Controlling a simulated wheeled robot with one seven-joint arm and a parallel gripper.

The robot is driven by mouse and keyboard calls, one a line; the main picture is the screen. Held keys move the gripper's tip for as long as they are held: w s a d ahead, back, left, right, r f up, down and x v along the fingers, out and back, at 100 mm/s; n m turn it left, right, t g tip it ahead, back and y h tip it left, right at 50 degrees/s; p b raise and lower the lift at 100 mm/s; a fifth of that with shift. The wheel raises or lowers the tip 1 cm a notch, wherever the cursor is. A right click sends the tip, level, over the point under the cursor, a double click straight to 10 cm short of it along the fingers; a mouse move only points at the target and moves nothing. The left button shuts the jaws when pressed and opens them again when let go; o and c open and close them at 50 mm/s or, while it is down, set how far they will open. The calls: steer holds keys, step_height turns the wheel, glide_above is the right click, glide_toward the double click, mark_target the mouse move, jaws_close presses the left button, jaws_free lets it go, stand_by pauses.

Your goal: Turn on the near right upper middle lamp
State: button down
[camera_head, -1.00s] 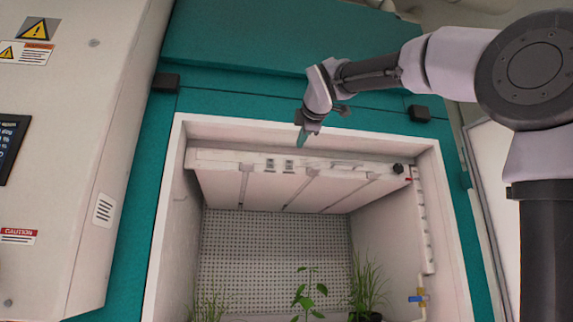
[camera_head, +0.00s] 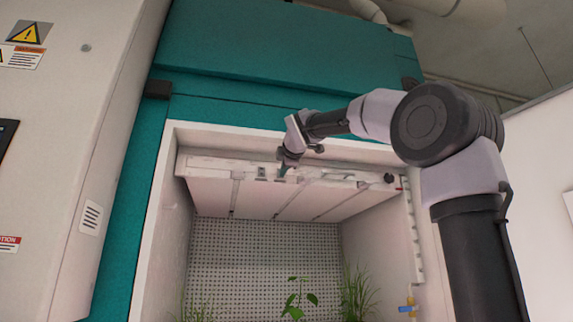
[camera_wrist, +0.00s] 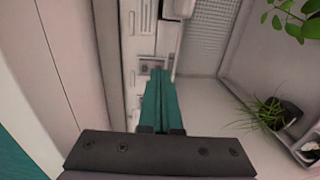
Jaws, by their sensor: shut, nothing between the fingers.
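The white lamp panel (camera_head: 215,195) hangs under the top of the chamber opening in the head view. Its front edge carries two small grey switches; the left switch (camera_head: 261,173) is in plain view, and the right one is partly covered by my gripper. My gripper (camera_head: 282,172) is shut and empty, with its green fingertips at the panel's front edge by the right switch. In the wrist view the shut green fingers (camera_wrist: 160,85) point at a switch (camera_wrist: 150,66) on the white strip. I cannot tell whether they touch it. No lamp is clearly lit.
A black knob (camera_head: 389,178) sits at the right end of the panel's front edge. Green plants (camera_head: 300,298) stand low in the chamber. The white opening frame (camera_head: 225,135) surrounds my gripper's work area. A grey cabinet (camera_head: 75,140) stands at the left.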

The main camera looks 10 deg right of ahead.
steer(key=shift+w, duration=0.55)
steer(key=shift+f, duration=0.1)
